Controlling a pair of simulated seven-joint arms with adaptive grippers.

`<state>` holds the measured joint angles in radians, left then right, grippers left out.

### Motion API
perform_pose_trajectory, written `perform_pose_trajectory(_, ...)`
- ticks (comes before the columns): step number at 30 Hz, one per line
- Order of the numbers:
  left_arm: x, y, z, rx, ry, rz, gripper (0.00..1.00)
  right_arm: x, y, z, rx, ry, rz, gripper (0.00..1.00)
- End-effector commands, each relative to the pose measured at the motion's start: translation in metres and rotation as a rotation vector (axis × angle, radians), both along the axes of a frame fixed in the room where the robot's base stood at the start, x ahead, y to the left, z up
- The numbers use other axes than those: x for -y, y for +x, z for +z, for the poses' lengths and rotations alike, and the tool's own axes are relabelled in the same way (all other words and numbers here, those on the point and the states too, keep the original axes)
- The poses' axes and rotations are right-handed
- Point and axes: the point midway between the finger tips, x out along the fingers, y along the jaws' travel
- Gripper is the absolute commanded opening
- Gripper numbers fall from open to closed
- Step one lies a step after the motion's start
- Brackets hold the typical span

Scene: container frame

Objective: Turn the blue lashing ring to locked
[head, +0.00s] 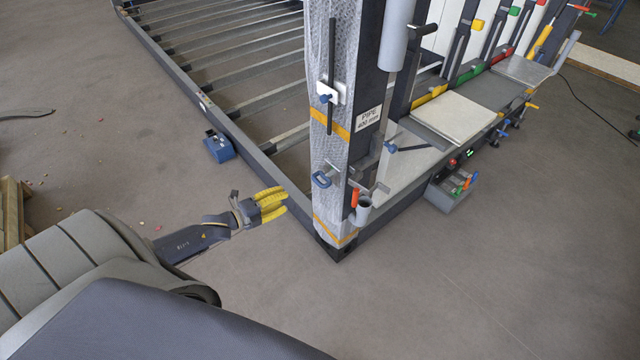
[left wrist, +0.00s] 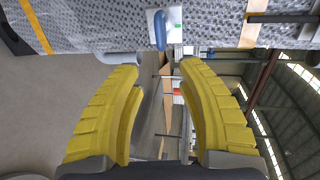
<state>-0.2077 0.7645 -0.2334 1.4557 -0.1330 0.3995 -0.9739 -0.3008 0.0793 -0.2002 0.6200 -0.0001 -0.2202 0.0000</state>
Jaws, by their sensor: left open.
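The blue lashing ring (head: 322,180) is mounted on the front face of the wrapped grey corner post, between two orange bands. In the left wrist view the ring (left wrist: 160,30) shows on a white plate, ahead of the fingertips and near the top edge. My left gripper (head: 275,203) has yellow fingers and is left of and slightly below the ring, apart from it. In the wrist view its fingers (left wrist: 158,75) are spread, with nothing between them. Any lock marking on the ring is too small to read. My right gripper is not in view.
The corner post (head: 325,215) stands on the frame's near corner. A white plate with a blue knob (head: 326,98) sits higher on it. A blue box (head: 218,148) lies beside the frame rail. Open floor lies left.

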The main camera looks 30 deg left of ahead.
Motion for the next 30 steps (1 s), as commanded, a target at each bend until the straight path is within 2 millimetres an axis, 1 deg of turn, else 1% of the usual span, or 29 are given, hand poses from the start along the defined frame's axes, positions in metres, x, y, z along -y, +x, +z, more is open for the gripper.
perform_pose_trajectory(5,0.006,0.019,-0.003,0.001,-0.001,0.001,0.38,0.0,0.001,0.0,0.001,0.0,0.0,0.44)
perform_pose_trajectory(24,0.037,0.107,-0.022,0.0,-0.003,0.003,0.38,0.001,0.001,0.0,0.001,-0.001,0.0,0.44)
perform_pose_trajectory(30,0.046,0.13,-0.027,-0.002,-0.002,0.003,0.38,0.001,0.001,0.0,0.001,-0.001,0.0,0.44)
